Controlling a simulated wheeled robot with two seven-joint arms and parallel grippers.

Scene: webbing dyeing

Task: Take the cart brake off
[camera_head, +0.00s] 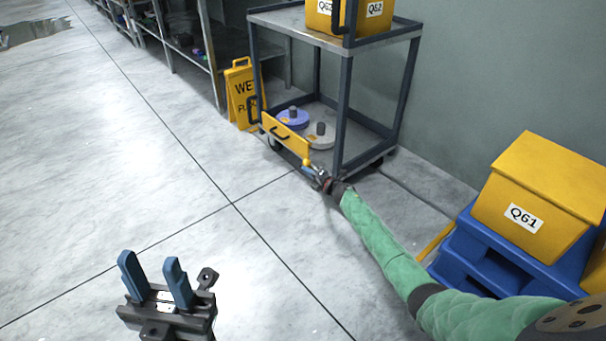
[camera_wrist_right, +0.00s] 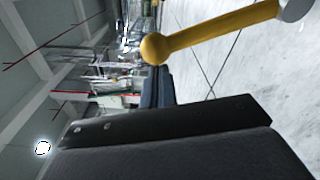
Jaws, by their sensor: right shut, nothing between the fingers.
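The cart (camera_head: 345,100) is a dark-framed trolley with grey shelves, standing by the wall at upper centre in the head view. A yellow panel (camera_head: 285,140) with a dark handle runs along its lower front edge. A small yellow lever end (camera_head: 306,162) shows at that panel's right end. In the right wrist view a yellow rod with a ball end (camera_wrist_right: 205,32) crosses the top, beside my fingers. My right gripper (camera_head: 314,172) is shut and empty, close to the lever; contact cannot be told. My left gripper (camera_head: 154,277) is open and empty over the floor.
Two spools (camera_head: 293,119) lie on the cart's lower shelf, and a yellow box (camera_head: 372,12) on its top. A yellow wet-floor sign (camera_head: 241,92) stands left of it. Box Q61 (camera_head: 540,190) sits on a blue base (camera_head: 480,250) at right.

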